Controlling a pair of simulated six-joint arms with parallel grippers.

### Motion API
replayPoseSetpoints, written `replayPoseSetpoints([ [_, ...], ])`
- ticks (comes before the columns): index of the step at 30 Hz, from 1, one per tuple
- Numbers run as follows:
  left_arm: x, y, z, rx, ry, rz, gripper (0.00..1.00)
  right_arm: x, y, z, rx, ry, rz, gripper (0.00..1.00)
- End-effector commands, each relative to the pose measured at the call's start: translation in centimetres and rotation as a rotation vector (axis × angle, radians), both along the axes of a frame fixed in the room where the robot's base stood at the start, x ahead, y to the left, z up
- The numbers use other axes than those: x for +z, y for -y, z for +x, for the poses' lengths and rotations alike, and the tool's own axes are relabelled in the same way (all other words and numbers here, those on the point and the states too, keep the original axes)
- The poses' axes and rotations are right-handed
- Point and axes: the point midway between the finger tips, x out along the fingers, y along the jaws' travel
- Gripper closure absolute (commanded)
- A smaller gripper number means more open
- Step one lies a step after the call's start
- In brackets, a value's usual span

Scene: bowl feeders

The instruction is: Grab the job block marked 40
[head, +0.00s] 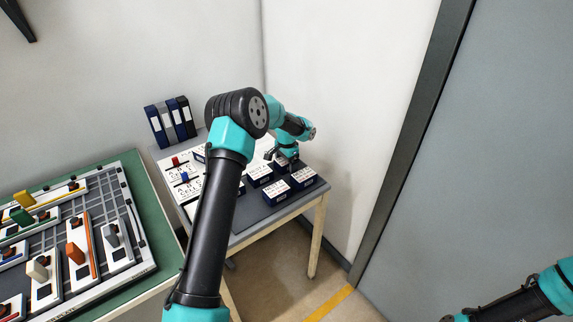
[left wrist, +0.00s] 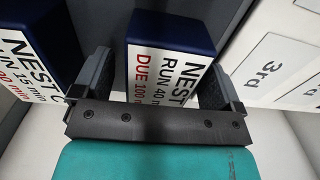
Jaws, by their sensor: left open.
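The job block marked 40 (left wrist: 165,85) is dark blue with a white label reading NEST, RUN 40 and a red DUE 100. In the left wrist view it stands between the two fingers of my left gripper (left wrist: 158,88). The fingers are open, one on each side of it; I cannot tell whether they touch it. In the head view my left gripper (head: 284,161) is low over the far part of the small grey table, among the blocks. Which block is the 40 cannot be read there. Only part of my right arm shows at lower right; its gripper is out of view.
A block marked RUN 15 (left wrist: 30,45) stands close left of the gripper. A white card marked 3rd (left wrist: 268,66) lies right. Other blue blocks (head: 277,193) stand near the grey table's edge (head: 262,226). Binders (head: 170,122) stand behind. A green bench (head: 150,205) holds a fixture board.

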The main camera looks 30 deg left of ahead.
Motion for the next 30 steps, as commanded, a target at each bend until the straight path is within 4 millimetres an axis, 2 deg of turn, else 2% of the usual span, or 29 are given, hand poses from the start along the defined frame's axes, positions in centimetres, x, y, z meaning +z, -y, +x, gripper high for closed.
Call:
replayPoseSetpoints([
  [2,0.0,0.0,0.0,0.000,0.000,0.000,0.14,0.0,0.0,0.0,0.000,0.000,0.000,0.57],
  [18,0.0,0.0,0.0,0.000,0.000,0.000,0.66,0.0,0.0,0.0,0.000,0.000,0.000,0.57],
  [26,0.2,0.0,0.0,0.000,0.001,0.001,0.66,0.0,0.0,0.0,0.000,0.000,0.000,0.57],
  [30,1.1,0.0,0.1,0.000,0.003,0.001,0.66,0.0,0.0,0.0,0.000,0.000,0.000,0.57],
])
